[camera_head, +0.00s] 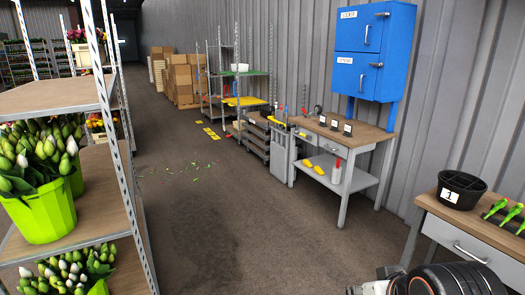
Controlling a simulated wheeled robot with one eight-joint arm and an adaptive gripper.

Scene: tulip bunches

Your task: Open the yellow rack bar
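I cannot make out with certainty which part is the yellow rack bar. A tall metal rack (148,262) with wooden shelves stands close on the left and holds green buckets of tulips (42,212); no yellow bar shows on its visible part. Farther back along the wall, another rack has a yellow shelf (244,101), and a small yellow piece (277,120) shows near the stacked trolley beside it. My gripper is not recognisable; only dark, rounded parts of my own body show at the bottom right edge.
A workbench (338,140) stands by the right wall under a blue cabinet (372,50). A second bench (462,236) at the near right carries a black bucket (460,189) and green-handled tools (505,214). Cardboard boxes (181,80) stand far back. The brown floor (225,225) between is open.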

